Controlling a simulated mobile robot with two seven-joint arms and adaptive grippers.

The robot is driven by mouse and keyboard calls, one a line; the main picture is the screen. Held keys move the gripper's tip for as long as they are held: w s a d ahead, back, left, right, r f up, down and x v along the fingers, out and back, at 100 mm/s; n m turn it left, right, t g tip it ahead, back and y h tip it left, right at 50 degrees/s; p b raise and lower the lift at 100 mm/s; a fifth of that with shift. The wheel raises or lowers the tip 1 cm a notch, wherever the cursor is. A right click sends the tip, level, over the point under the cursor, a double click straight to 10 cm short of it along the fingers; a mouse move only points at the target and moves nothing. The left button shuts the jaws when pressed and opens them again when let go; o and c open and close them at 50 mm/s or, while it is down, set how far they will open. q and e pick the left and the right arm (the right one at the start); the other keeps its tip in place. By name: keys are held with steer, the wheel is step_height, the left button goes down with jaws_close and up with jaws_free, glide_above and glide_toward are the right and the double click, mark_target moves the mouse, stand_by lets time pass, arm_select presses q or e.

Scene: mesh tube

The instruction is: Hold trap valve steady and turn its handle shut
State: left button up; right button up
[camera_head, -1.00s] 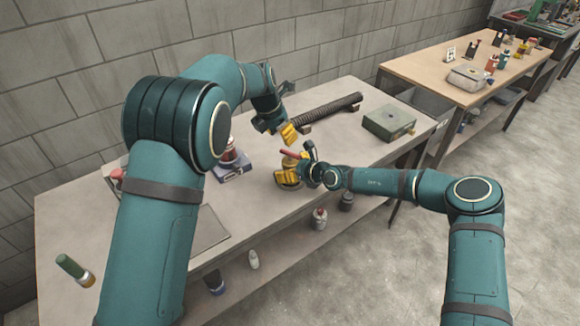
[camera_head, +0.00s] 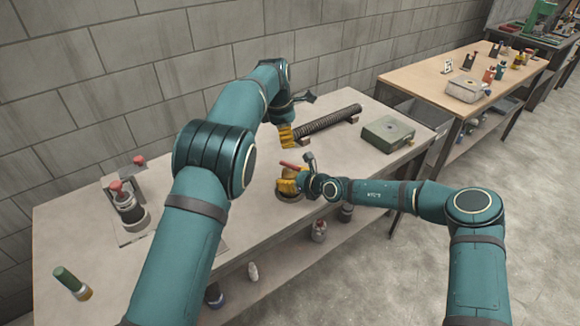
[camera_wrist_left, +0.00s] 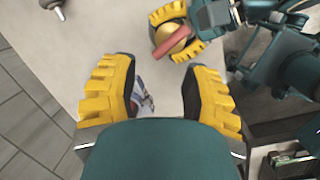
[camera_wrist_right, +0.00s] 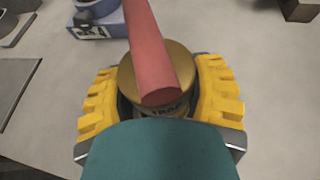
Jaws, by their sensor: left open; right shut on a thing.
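The trap valve has a round brass body (camera_wrist_right: 125,82) and a thick red handle (camera_wrist_right: 150,50) across its top. It stands near the table's front edge. My right gripper (camera_head: 290,184) is shut around the brass body, one yellow finger on each side. The red handle shows above it in the head view (camera_head: 293,166). My left gripper (camera_head: 287,138) is open and empty, above and behind the valve. In the left wrist view, the handle (camera_wrist_left: 174,44) lies beyond the left gripper's spread fingers (camera_wrist_left: 160,68), apart from them.
A ribbed dark tube (camera_head: 328,122) lies at the back of the table, beside a green box (camera_head: 388,133). A red-topped fitting (camera_head: 129,205) stands at the left. A blue-based item (camera_wrist_right: 98,24) lies past the valve. A second table (camera_head: 420,72) stands at the right.

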mark_target(290, 164)
arm_select(q)
steer(key=f+m, duration=0.2)
steer(key=f, duration=0.1)
steer(key=f+m+g+y, duration=0.1)
steer(key=f+m, duration=0.2)
steer(key=f, duration=0.1)
steer(key=d+f+m, duration=0.1)
steer(key=f+m, duration=0.1)
steer(key=f, duration=0.2)
steer(key=shift+s+m+y, duration=0.3)
steer(key=shift+y, duration=0.1)
stand_by(0.3)
jaws_close()
